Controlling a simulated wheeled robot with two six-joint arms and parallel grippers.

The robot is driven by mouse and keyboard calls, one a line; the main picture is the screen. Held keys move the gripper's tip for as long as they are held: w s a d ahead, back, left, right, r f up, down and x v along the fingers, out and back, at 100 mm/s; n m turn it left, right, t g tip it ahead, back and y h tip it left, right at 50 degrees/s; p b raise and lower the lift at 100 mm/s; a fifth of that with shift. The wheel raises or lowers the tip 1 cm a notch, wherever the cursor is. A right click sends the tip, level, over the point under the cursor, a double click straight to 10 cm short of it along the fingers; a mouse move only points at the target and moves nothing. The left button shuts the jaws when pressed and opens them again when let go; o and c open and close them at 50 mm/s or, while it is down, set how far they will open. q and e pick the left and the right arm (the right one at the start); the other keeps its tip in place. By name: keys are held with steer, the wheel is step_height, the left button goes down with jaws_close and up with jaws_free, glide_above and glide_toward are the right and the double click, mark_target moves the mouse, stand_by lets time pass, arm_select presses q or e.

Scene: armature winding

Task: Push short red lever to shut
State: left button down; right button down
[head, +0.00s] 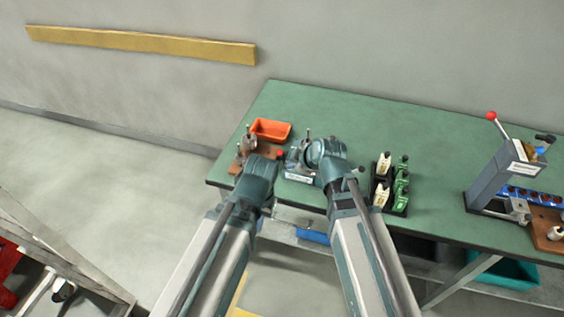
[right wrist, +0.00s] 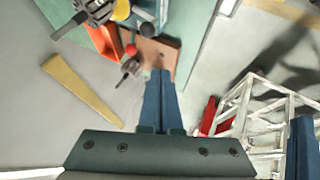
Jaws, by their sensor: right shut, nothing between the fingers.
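The short lever's red knob (head: 280,154) shows between my two arms in the head view, at the table's left end. In the right wrist view the red knob (right wrist: 131,50) is beside a dark metal fitting, at the edge of a brown board (right wrist: 168,58). My right gripper (right wrist: 158,72) is shut and empty. Its blue fingertips appear over the board's edge, to the right of and a little below the knob; contact is not visible. In the head view my right wrist hides its fingers. My left arm's wrist is left of the knob; its fingers are hidden.
An orange bin (head: 271,130) sits behind the brown board on the green table (head: 400,125). Black holders with green and cream parts (head: 402,185) stand right of my right arm. A grey press with a long red-knobbed lever (head: 492,116) stands far right. The table's back middle is clear.

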steer(key=b+x, duration=0.8)
steer(key=x, duration=0.2)
steer(key=shift+s+f, duration=0.1)
steer(key=shift+f, duration=0.1)
steer(key=w, duration=0.2)
steer(key=w+r+p, duration=0.1)
steer(key=w, duration=0.1)
steer(key=shift+d, duration=0.25)
steer(key=shift+r, duration=0.1)
